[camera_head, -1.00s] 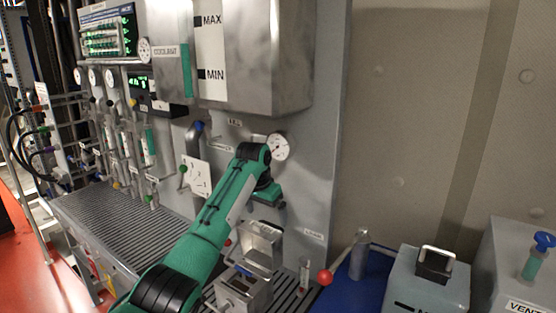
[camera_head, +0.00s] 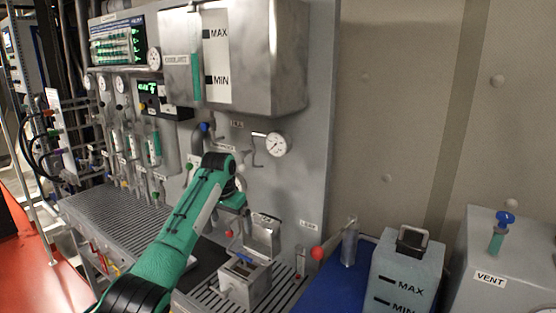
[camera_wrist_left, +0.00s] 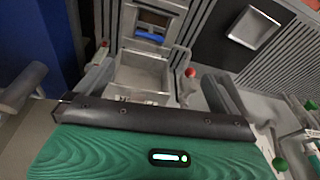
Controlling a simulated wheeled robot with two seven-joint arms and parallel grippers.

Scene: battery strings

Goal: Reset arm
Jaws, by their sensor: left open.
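My left arm is green and black and comes in from the lower left in the head view. Its gripper (camera_head: 236,200) is in front of the grey panel, above and behind a small metal box (camera_head: 240,284) with a raised lid (camera_head: 264,236). The fingers are mostly hidden there by the arm. In the left wrist view my left gripper (camera_wrist_left: 157,68) shows grey fingers spread apart with nothing held. The raised lid (camera_wrist_left: 145,74) shows between them, and the box with a blue part (camera_wrist_left: 150,38) is beyond. My right gripper is not in view.
A red-knobbed lever (camera_head: 317,253) stands right of the box, near a blue surface (camera_head: 322,290). A grey container (camera_head: 405,272) marked MAX and MIN and a VENT tank (camera_head: 470,265) are at the right. A gauge (camera_head: 276,145) and coolant tank (camera_head: 262,60) are on the panel.

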